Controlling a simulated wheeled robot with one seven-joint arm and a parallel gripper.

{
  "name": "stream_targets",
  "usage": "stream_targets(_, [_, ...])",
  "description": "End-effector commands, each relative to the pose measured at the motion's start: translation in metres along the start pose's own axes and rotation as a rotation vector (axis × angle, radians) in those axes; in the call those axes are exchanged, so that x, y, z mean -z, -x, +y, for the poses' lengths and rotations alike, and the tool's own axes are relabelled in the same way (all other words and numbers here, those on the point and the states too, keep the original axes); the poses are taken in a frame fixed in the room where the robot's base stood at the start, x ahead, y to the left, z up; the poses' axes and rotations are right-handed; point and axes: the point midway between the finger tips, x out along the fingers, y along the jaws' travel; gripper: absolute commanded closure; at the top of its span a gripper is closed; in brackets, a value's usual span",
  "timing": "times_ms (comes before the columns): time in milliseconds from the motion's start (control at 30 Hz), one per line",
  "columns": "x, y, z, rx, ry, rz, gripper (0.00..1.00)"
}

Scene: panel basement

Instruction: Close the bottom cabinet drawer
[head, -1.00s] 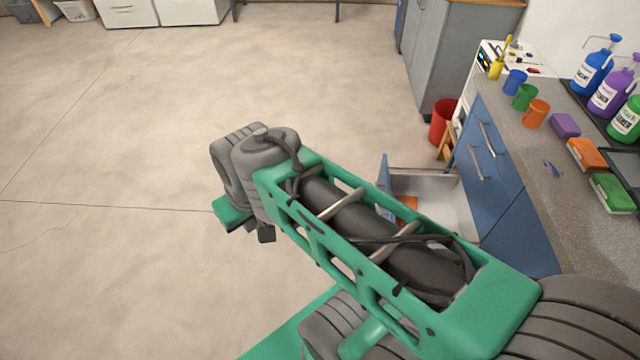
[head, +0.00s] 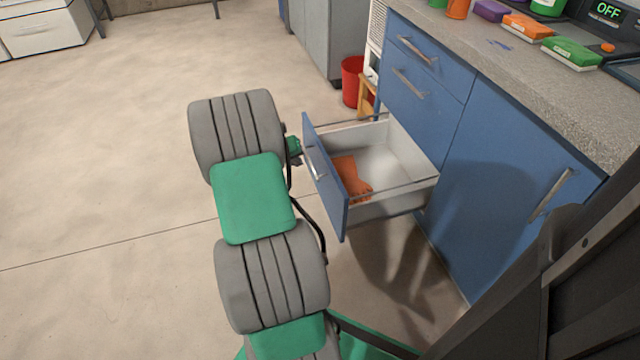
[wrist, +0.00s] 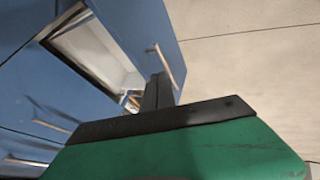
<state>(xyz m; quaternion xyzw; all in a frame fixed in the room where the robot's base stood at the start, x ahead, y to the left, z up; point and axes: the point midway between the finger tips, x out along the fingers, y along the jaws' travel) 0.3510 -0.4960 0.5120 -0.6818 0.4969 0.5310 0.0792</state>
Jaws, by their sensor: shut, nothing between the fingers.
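The bottom drawer (head: 325,180) of the blue cabinet is pulled well open, with its blue front and silver handle (head: 316,165) facing left. An orange glove (head: 352,178) lies inside its pale tray. My gripper (head: 298,152) is just left of the drawer front, close to the handle, and mostly hidden behind my arm in the head view. In the wrist view my gripper's dark fingers (wrist: 158,91) are together and empty, beside the drawer front (wrist: 143,28) and its handle (wrist: 166,63). I cannot tell whether they touch it.
Two shut drawers (head: 430,65) sit above the open one, and a shut cabinet door (head: 515,180) is to the right. The floor to the left is clear.

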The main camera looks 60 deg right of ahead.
Motion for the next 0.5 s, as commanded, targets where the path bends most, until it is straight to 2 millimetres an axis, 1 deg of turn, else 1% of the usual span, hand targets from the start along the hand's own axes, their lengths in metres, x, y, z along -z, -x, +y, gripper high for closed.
stream_targets(33, [-0.002, -0.01, 0.003, -0.01, -0.006, -0.001, 1.0])
stream_targets(167, [-0.002, -0.022, 0.006, -0.014, -0.009, -0.003, 1.0])
stream_targets(267, [-0.004, -0.042, 0.005, -0.013, -0.01, -0.004, 1.0])
stream_targets(500, [-0.004, -0.096, 0.005, -0.012, -0.009, -0.004, 1.0])
